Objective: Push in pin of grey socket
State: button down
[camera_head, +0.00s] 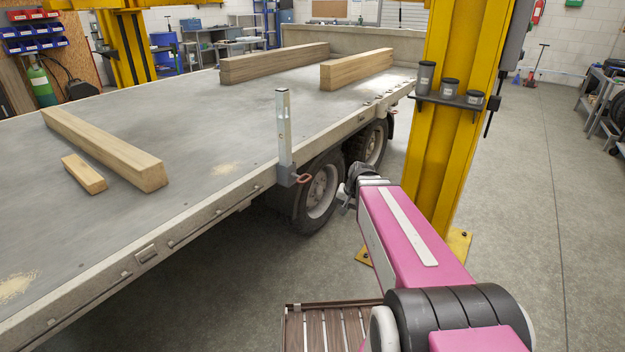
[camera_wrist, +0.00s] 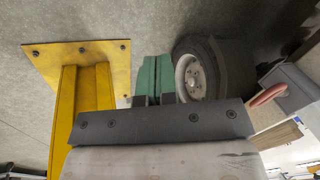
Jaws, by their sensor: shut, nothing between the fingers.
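The grey socket (camera_head: 286,175) is fixed to the side edge of the trailer bed, and an upright metal post (camera_head: 284,125) stands in it. A reddish pin handle (camera_head: 304,179) sticks out from the socket's side. In the wrist view, the grey socket (camera_wrist: 290,90) and the reddish pin handle (camera_wrist: 268,95) lie near the right edge. My gripper's green fingers (camera_wrist: 152,78) are shut together and empty, apart from the pin. In the head view, my gripper is to the right of the pin, mostly hidden behind my wrist.
A yellow lift column (camera_head: 452,120) stands close behind my arm; its base plate (camera_wrist: 50,68) shows in the wrist view. A trailer wheel (camera_head: 320,192) is below and behind the socket. Timber beams (camera_head: 110,148) lie on the trailer bed (camera_head: 215,125). Open floor lies right of the column.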

aim_at(300, 177)
jog(key=w+a+r+m+t+y, duration=0.1)
jog(key=w+r+m+t+y, duration=0.1)
jog(key=w+r, duration=0.8)
notch_tip(300, 177, up, 2)
jog(key=shift+w+a+r+m+t+y, duration=0.15)
jog(key=shift+a+m+t+y, duration=0.25)
jog(key=shift+m+y, duration=0.45)
jog(key=shift+w+f, duration=0.1)
jog(key=shift+f, duration=0.15)
jog(key=w+a+r+x, duration=0.1)
jog(key=x, duration=1.2)
jog(key=shift+a+r, duration=0.15)
jog(key=shift+r, duration=0.1)
jog(key=shift+w, duration=0.1)
